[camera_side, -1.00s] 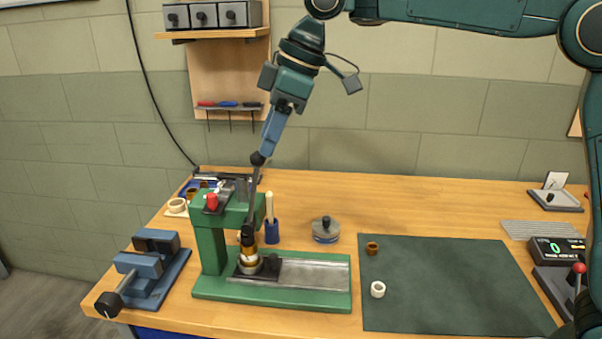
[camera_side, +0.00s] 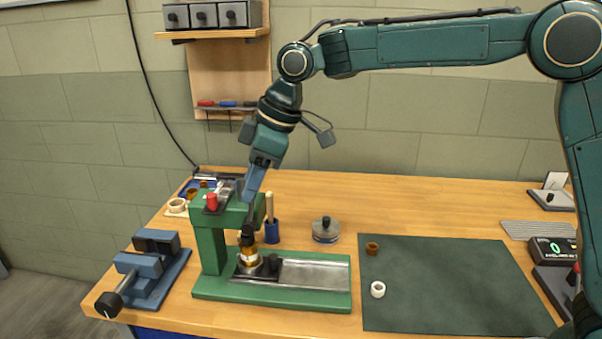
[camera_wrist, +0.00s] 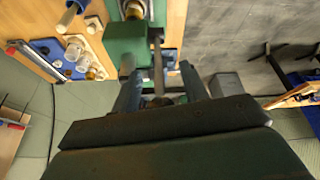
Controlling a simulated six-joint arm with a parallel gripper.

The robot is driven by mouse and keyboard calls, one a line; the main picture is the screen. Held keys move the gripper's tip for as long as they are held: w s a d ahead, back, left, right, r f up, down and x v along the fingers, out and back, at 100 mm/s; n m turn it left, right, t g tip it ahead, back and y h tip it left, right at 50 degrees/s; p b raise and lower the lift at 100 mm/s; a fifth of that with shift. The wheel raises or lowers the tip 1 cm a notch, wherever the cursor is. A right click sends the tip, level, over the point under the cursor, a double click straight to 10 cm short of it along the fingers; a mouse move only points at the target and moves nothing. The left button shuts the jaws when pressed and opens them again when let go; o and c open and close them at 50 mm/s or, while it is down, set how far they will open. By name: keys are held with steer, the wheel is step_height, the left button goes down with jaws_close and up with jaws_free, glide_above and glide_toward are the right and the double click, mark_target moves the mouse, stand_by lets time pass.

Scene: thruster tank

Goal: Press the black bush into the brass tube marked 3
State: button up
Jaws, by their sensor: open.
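A brass tube (camera_side: 249,253) stands upright in a pale ring on the green press (camera_side: 211,250), under its ram. No number is readable on it. A small black piece (camera_side: 247,240) sits at its top; I cannot tell the black bush from the ram tip there. My gripper (camera_side: 250,197) is beside the press head in the side view. In the wrist view its two fingers (camera_wrist: 160,78) are spread apart, with the grey press lever (camera_wrist: 158,60) running toward the space between them. Contact with the lever cannot be made out.
A blue vise (camera_side: 150,268) stands left of the press. A wood-handled tool (camera_side: 270,215) and a round grey pot (camera_side: 325,229) are close behind and right. The green mat (camera_side: 450,285) holds a brown ring (camera_side: 372,248) and white ring (camera_side: 378,289); its middle is clear.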

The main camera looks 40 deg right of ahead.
steer(key=shift+c, duration=0.4)
jaws_close()
steer(key=shift+s+d, duration=0.1)
steer(key=shift+d, duration=0.05)
steer(key=s+d+f+t+y, duration=0.5)
steer(key=s+f+y, duration=0.1)
steer(key=f, duration=0.2)
steer(key=shift+d+t, duration=0.4)
stand_by(0.8)
stand_by(0.8)
